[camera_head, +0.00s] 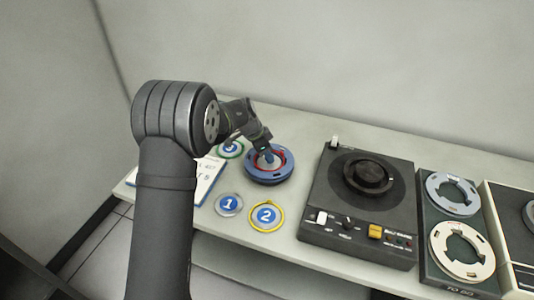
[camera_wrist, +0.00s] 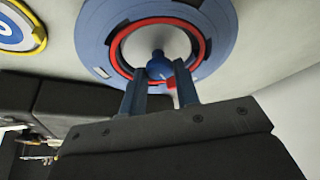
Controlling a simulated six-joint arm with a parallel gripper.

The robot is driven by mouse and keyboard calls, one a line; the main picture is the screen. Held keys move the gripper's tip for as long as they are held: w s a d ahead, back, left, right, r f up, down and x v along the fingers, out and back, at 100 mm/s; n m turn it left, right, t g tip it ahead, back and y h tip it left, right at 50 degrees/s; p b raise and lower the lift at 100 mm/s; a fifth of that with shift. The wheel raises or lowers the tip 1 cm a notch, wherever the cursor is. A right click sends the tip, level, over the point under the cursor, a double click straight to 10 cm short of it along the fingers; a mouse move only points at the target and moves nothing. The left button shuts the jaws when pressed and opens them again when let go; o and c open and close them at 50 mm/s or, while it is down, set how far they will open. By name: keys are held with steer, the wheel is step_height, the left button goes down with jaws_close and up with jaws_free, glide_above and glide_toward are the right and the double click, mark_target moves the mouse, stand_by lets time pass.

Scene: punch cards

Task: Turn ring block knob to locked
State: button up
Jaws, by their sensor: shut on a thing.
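The ring block (camera_head: 268,178) is a round blue block with a red ring on the white counter, right of my arm. In the wrist view the ring block (camera_wrist: 213,62) shows its blue rim, red inner ring and pale centre. A small blue knob (camera_wrist: 159,66) stands in the middle of it. My gripper (camera_head: 268,153) is over the block, and in the wrist view its two blue fingers (camera_wrist: 160,75) are closed around the knob. The fingers hide part of the knob and of the red ring. I cannot read any lock marking.
Round tags numbered 1 (camera_head: 229,204), 2 (camera_head: 267,216) and 3 (camera_head: 231,148) lie near the block, with a printed sheet (camera_head: 207,180) behind my arm. A black deck machine (camera_head: 345,237) stands to the right, then a holder with two rings (camera_head: 452,196). The wall is behind.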

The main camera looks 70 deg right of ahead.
stand_by(0.4)
steer(key=o, duration=1)
steer(key=shift+c, duration=0.2)
steer(key=v, duration=1.7)
steer(key=shift+r, duration=0.2)
steer(key=x, duration=1.7)
steer(key=shift+f, duration=0.2)
